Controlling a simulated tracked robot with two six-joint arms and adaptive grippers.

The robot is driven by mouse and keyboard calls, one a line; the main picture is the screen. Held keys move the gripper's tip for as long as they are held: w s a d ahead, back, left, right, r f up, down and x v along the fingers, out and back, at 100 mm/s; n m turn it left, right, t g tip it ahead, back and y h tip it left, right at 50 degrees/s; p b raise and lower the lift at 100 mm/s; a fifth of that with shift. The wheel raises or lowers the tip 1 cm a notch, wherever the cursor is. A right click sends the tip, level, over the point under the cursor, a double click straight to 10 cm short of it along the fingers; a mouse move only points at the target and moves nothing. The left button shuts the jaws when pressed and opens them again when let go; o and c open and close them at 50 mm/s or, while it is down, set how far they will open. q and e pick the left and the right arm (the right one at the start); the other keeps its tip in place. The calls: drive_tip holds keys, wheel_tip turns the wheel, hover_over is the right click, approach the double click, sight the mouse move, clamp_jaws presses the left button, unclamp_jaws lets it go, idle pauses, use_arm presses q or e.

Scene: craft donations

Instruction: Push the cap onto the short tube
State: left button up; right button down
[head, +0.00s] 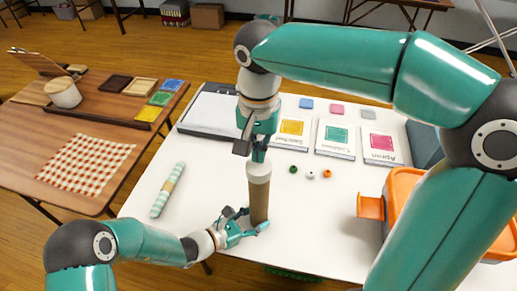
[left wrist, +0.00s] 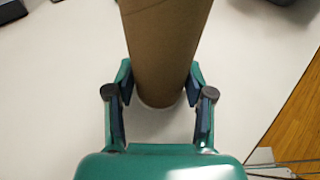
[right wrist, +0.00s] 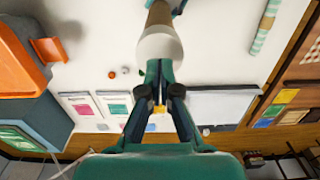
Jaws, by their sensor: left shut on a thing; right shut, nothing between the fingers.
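The short tube (head: 259,205) is brown cardboard and stands upright on the white table. It also shows in the left wrist view (left wrist: 165,45). The off-white cap (head: 259,171) sits at its top end; how far down it is seated I cannot tell. My left gripper (head: 248,226) is shut around the tube's lower part, close to the table. My right gripper (head: 259,157) is shut and empty, pointing down over the cap. In the right wrist view its fingertips are at the edge of the cap (right wrist: 160,47); whether they touch it I cannot tell.
A striped roll (head: 167,190) lies to the left on the white table (head: 300,235). Several small discs (head: 310,174) lie right of the tube, with cards (head: 335,137) behind. An orange bin (head: 398,190) stands at right. A wooden table (head: 60,125) is at far left.

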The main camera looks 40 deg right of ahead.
drive_tip(key=shift+f, duration=1.05)
drive_tip(key=shift+r, duration=0.1)
drive_tip(key=shift+r, duration=3.4)
use_arm(q)
drive_tip(key=o, duration=0.9)
drive_tip(key=shift+o, duration=0.2)
drive_tip(key=shift+a, duration=0.1)
